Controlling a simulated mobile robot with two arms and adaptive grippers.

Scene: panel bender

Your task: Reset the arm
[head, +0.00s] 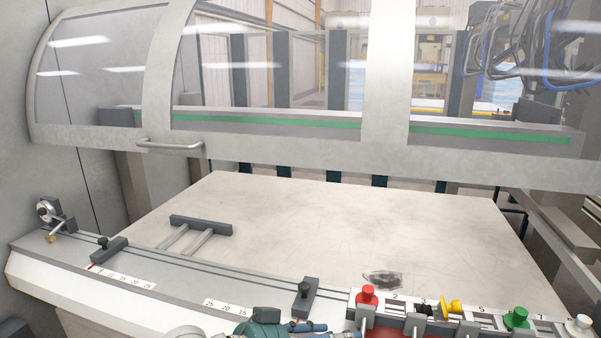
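The panel bender's grey front rail (190,282) carries two dark sliding stops, a left one (108,248) and a right one (306,296). A dark bar on two light rods (200,226) lies on the pale worktable (330,220). I cannot tell which part the task calls the arm. A dark teal and blue-grey piece that looks like my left gripper (303,327) shows at the bottom edge, just below the right stop. Its fingers are mostly cut off, so its opening is unclear. My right gripper is not in view.
A row of coloured knobs, with red (368,294), yellow (450,306), green (516,317) and white (579,326) ones, stands at the lower right. A clear curved guard with a handle (170,144) spans the back. A round metal fitting (47,211) sits at the far left.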

